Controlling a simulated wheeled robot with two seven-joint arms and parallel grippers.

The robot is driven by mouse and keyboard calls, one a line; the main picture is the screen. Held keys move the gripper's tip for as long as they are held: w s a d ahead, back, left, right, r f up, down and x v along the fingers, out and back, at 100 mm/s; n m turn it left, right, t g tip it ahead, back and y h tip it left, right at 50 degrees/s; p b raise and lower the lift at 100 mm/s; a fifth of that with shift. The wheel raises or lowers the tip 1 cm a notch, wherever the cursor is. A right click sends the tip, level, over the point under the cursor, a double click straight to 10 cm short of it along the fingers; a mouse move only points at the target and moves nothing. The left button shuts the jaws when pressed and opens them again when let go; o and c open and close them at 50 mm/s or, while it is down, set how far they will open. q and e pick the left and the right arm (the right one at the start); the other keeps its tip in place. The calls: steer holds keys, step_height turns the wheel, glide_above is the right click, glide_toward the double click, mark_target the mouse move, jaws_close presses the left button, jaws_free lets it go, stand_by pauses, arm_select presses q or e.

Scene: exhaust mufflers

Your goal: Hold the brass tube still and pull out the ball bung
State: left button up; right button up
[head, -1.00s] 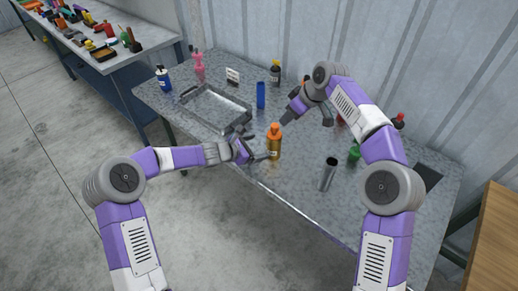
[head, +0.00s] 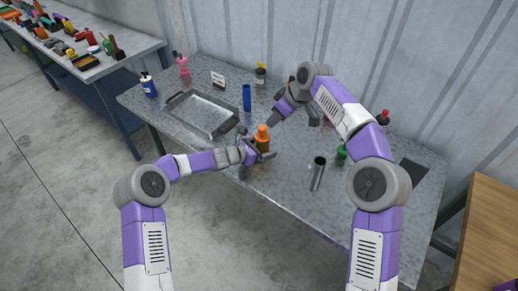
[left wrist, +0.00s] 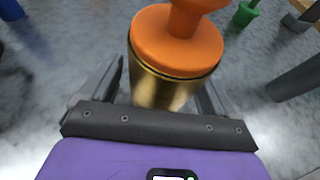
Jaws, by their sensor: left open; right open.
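The brass tube (head: 263,146) stands upright on the metal table with the orange ball bung (head: 262,132) in its top. In the left wrist view, the brass tube (left wrist: 160,88) lies between the fingers of my left gripper (left wrist: 158,98), with the orange bung (left wrist: 178,42) above it. My left gripper (head: 259,153) is open around the tube's body; I cannot tell whether either finger touches it. My right gripper (head: 290,116) is open and empty, above the table just behind and to the right of the bung. The tube's lower part is partly hidden by my left gripper.
A blue tube (head: 247,98) stands behind, and a steel tube (head: 317,174) stands at front right beside a green object (head: 341,155). A grey tray (head: 173,99) lies on the left. Several bottles stand along the back edge. The front table surface (head: 275,187) is clear.

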arm_select(q)
steer(key=c, duration=1.1)
